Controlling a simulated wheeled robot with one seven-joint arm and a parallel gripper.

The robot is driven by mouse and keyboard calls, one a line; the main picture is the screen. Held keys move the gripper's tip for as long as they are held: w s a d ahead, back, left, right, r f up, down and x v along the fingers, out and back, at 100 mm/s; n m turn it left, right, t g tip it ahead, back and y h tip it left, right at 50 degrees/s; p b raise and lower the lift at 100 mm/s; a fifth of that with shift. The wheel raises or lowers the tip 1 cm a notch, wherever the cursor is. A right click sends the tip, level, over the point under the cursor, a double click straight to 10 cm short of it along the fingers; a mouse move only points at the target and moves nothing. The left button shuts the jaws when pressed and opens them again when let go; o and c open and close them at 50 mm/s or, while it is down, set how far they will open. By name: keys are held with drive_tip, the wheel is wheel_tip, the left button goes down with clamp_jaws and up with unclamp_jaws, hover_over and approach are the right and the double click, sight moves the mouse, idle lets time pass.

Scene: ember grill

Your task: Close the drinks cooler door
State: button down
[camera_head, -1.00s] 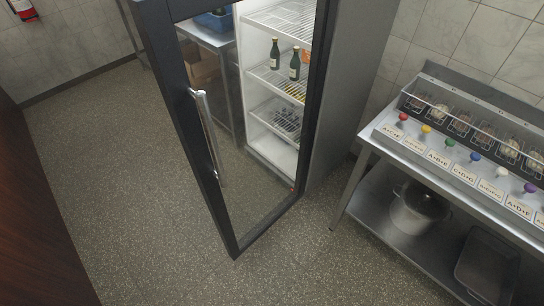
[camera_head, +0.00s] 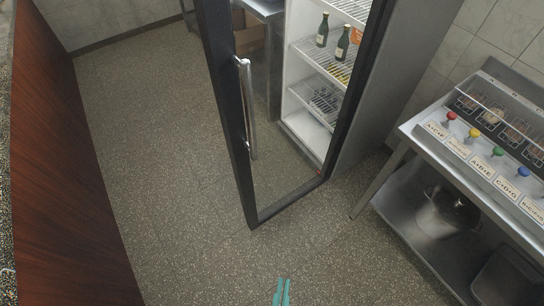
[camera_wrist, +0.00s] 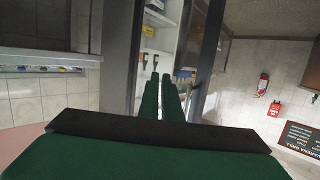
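The drinks cooler door (camera_head: 244,160) is a dark-framed glass door with a long silver handle (camera_head: 246,105). It stands swung wide open, apart from the cooler (camera_head: 372,100), whose lit white shelves show behind the glass and past its edge. My gripper (camera_head: 282,290) shows as two teal fingers at the bottom edge of the head view, below and right of the door's lower corner and apart from it. In the wrist view the green fingers (camera_wrist: 160,90) point toward the cooler shelves, with a narrow gap and nothing visible between them.
A steel counter (camera_head: 405,132) with coloured knobs and labels stands right of the cooler, a pot (camera_head: 448,212) on its lower shelf. A brown wood panel (camera_head: 60,180) runs along the left. The speckled floor (camera_head: 170,170) between the panel and the door is clear.

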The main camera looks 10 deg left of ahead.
drive_tip(key=w+d+f+m+g, duration=0.1)
drive_tip(key=w+d+f+m, duration=0.25)
drive_tip(key=w+f, duration=0.3)
drive_tip(key=m+g+y, duration=0.2)
drive_tip(key=m+y, duration=0.3)
drive_tip(key=y, duration=0.8)
approach(242, 157)
drive_tip(key=x, duration=0.5)
drive_tip(key=shift+a+f, duration=0.1)
drive_tip(key=shift+w+a+t, duration=0.3)
drive_tip(key=shift+w+a, duration=0.15)
drive_tip(key=shift+w, duration=0.1)
